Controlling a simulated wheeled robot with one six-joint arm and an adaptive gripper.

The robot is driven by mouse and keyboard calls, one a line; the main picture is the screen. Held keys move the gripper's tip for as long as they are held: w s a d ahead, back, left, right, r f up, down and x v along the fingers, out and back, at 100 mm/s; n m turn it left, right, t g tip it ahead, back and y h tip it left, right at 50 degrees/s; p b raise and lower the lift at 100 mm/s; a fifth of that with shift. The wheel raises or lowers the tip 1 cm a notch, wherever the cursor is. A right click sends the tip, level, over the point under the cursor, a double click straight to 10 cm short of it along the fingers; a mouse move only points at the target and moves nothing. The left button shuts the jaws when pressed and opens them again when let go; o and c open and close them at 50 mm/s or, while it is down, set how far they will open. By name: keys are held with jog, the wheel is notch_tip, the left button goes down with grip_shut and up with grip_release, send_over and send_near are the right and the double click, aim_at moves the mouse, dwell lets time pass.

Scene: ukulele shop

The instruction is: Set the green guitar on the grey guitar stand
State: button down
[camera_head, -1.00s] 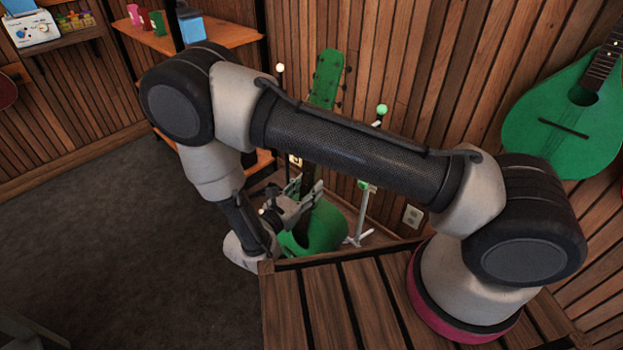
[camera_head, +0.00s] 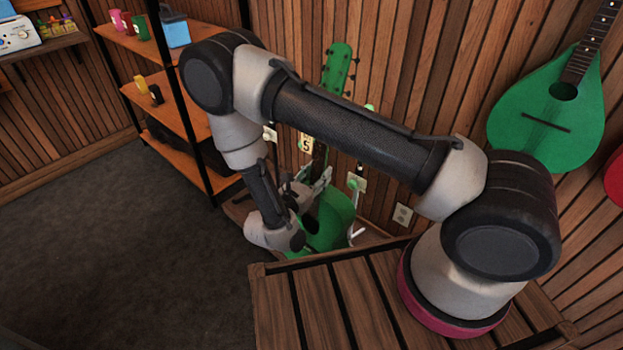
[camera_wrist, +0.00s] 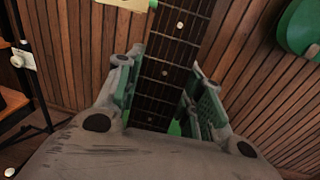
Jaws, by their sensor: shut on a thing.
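The green guitar (camera_head: 331,218) is upright, its green headstock (camera_head: 339,66) rising behind my arm. Part of its neck and body is hidden by my arm and gripper. My gripper (camera_head: 316,183) is shut on the guitar's neck. In the wrist view, the dark fretted neck (camera_wrist: 160,75) runs between the two fingers of my gripper (camera_wrist: 163,78). A pale stand with green fittings (camera_head: 355,184) shows behind and right of the guitar, partly covered by it. I cannot tell whether it is the grey guitar stand, or whether the guitar touches it.
A slatted wooden table (camera_head: 300,315) is in front. A green teardrop-shaped instrument (camera_head: 545,110) hangs on the plank wall at right. An orange shelf unit (camera_head: 183,119) stands at the back left. A number tag (camera_head: 306,144) shows beside the guitar neck. Dark floor (camera_head: 120,250) is open at left.

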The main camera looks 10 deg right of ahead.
jog(key=shift+s+d+x, duration=0.1)
jog(key=shift+x, duration=1.2)
jog(key=shift+s+d+x, duration=0.1)
jog(key=shift+s+x, duration=0.05)
jog(key=shift+x, duration=1.2)
jog(key=shift+w+d+f, duration=0.1)
jog(key=x, duration=0.6)
jog(key=shift+d+f, duration=0.3)
jog(key=shift+d, duration=0.15)
jog(key=shift+f, duration=0.15)
jog(key=shift+d+f, duration=0.15)
jog(key=shift+f, duration=2.5)
